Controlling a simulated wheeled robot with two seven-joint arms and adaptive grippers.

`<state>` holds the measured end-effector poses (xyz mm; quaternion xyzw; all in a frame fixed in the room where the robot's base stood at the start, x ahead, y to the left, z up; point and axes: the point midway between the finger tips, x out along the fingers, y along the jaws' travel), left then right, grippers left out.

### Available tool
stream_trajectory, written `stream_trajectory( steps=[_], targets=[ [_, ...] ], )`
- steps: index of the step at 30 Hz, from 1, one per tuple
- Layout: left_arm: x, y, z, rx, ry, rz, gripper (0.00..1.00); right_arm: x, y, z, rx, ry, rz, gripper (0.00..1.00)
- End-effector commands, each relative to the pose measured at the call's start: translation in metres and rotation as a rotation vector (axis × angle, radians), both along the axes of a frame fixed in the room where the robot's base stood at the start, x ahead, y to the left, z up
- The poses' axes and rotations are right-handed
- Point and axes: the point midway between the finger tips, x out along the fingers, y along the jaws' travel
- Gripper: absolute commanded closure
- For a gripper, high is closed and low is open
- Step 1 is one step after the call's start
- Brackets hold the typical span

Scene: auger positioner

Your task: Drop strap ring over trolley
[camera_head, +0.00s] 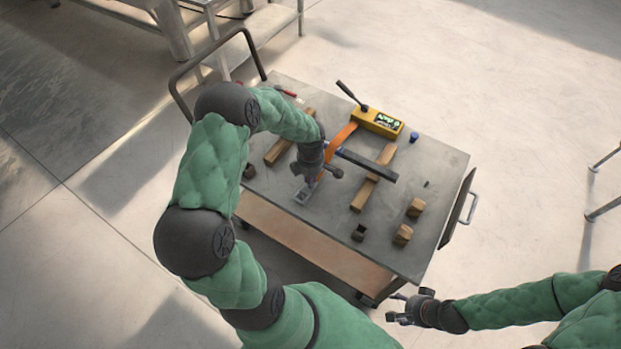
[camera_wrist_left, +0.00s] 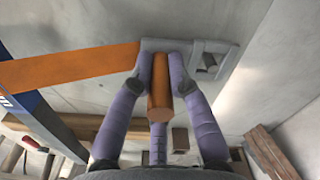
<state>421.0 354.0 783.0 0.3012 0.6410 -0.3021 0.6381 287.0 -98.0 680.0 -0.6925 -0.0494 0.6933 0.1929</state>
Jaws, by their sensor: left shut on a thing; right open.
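My left gripper (camera_head: 316,175) is over the trolley's grey top (camera_head: 445,170). The orange strap (camera_wrist_left: 70,67) runs left from a grey metal fitting (camera_wrist_left: 190,45) with a ring-like end, just beyond the fingertips. In the head view the fitting (camera_head: 303,195) shows below the gripper, near the front edge; I cannot tell whether it touches the top. My right gripper (camera_head: 405,310) is open and empty, off the trolley's front right corner.
A yellow box (camera_head: 377,121) with a black lever stands at the back. Wooden blocks (camera_head: 373,178) and a dark blue bar (camera_head: 366,165) lie mid-top. Smaller blocks (camera_head: 416,207) are at the right. The trolley's push handle (camera_head: 215,55) rises at the left.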

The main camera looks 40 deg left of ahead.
Motion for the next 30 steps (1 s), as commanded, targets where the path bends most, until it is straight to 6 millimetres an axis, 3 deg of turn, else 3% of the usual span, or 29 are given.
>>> stream_trajectory(
  steps=[29,30],
  targets=[
    [0.000,0.000,-0.021,0.001,-0.001,0.000,1.00,0.000,0.000,-0.021,0.000,0.000,0.000,0.40],
    [0.000,0.000,-0.022,0.001,-0.001,0.000,0.79,0.000,0.000,-0.021,0.000,0.000,0.000,0.40]
  ],
)
